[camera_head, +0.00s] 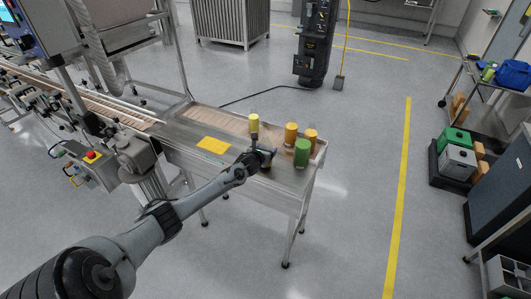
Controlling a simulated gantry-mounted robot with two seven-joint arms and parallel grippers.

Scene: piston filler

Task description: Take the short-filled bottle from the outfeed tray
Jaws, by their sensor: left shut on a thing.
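The outfeed tray (228,165) is the metal table at the end of the conveyor. On it stand a yellow bottle (254,124) at the back, two orange-yellow bottles (291,133) and (311,137) near the right end, and a green bottle (302,153) in front of them. My left gripper (264,157) reaches over the tray's front part, left of the green bottle. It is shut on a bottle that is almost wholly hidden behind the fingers. Fill levels are too small to tell. My right gripper is not in view.
A flat yellow patch (214,145) lies on the tray's left part. The conveyor (95,98) and a red stop button (91,155) are at the left. The floor right of the tray is clear up to a yellow line (399,190). Bins (457,160) stand beyond it.

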